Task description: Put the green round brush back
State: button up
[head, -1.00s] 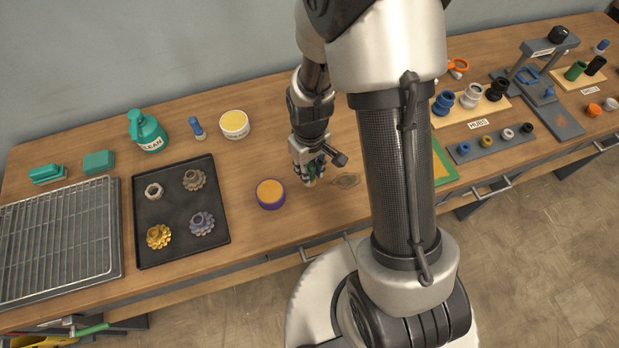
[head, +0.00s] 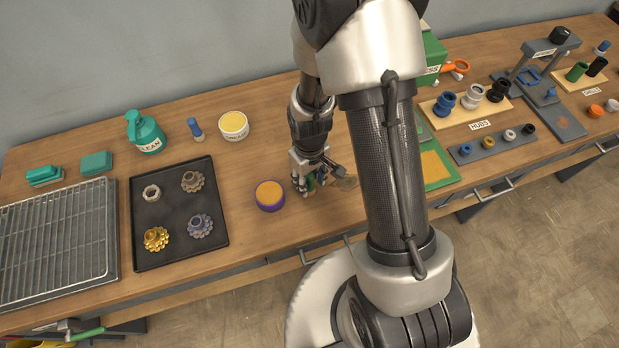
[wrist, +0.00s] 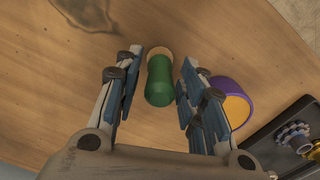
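The green round brush (wrist: 160,82) has a green body and a pale tan end in the wrist view. It lies between my gripper's two fingers, with a visible gap on each side. My gripper (wrist: 160,66) is open around it. In the head view my gripper (head: 311,184) is low over the wooden table, right of the purple tub. Only a bit of green shows between the fingers there, and the rest of the brush is hidden. A similar blue brush (head: 195,128) stands upright at the back, left of a white tub.
The purple tub with an orange top (head: 270,195) is close beside my gripper. A black tray (head: 148,188) with several gears and a wire rack (head: 60,235) are at left. The white tub (head: 233,125) and teal CLEAN bottle (head: 146,133) stand behind. Bare table lies between.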

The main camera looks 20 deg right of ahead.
dwell(0.3)
jog(key=s+r+m+t+p, duration=0.1)
jog(key=s+r+t+p, duration=0.15)
jog(key=r, duration=2.15)
jog(key=s+r+m, duration=0.1)
jog(key=s+r, duration=0.2)
jog(key=s, duration=0.1)
jog(key=s+r+t, duration=0.1)
jog(key=s+r, duration=0.3)
jog(key=s+r+m+t, duration=0.1)
jog(key=s+r, duration=0.2)
jog(key=s, duration=0.1)
jog(key=shift+s+r+m+p, duration=0.3)
jog(key=shift+r+p, duration=0.1)
